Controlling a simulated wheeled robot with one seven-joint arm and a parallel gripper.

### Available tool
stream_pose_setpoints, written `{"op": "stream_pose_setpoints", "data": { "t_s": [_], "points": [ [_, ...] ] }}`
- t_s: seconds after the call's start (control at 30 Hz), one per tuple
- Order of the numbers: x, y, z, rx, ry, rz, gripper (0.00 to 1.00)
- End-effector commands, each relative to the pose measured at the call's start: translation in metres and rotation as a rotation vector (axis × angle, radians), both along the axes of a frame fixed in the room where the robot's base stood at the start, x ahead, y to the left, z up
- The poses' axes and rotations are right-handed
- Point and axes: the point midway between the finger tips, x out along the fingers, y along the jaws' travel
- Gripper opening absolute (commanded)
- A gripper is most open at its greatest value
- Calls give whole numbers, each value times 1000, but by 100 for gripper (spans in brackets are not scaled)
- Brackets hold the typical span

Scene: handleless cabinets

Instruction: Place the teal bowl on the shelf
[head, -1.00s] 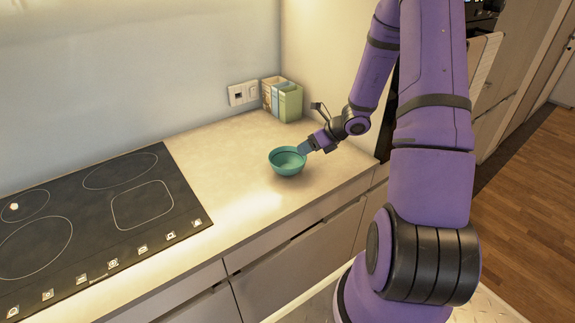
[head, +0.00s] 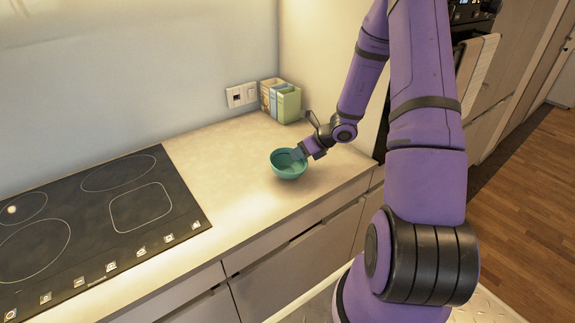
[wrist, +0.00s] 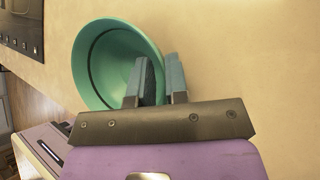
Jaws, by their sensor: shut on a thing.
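The teal bowl (head: 288,165) is upright at the right part of the counter, close to its surface; I cannot tell whether it touches the counter. My gripper (head: 300,153) reaches down to the bowl's right rim and is shut on it. In the wrist view the bowl (wrist: 101,62) lies at the upper left, open side toward the camera, and my gripper (wrist: 160,75) has one finger inside the bowl and one outside, with the rim between them. The bowl looks empty. No shelf can be made out in these views.
Several box files or books (head: 281,101) stand in the back corner of the counter (head: 225,170), near wall sockets (head: 241,95). A black cooktop (head: 95,220) lies to the left. Drawers (head: 300,255) run below the counter's front edge. Bare counter lies between bowl and cooktop.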

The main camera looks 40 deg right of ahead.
Motion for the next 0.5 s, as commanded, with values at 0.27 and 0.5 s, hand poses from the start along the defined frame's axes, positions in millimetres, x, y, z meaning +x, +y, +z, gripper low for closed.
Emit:
{"op": "stream_pose_setpoints", "data": {
  "t_s": [0.27, 0.5],
  "points": [
    [0, 0, 4, -1, 0, 1, 0],
    [0, 0, 25, -2, -2, 1, 0]
  ]
}}
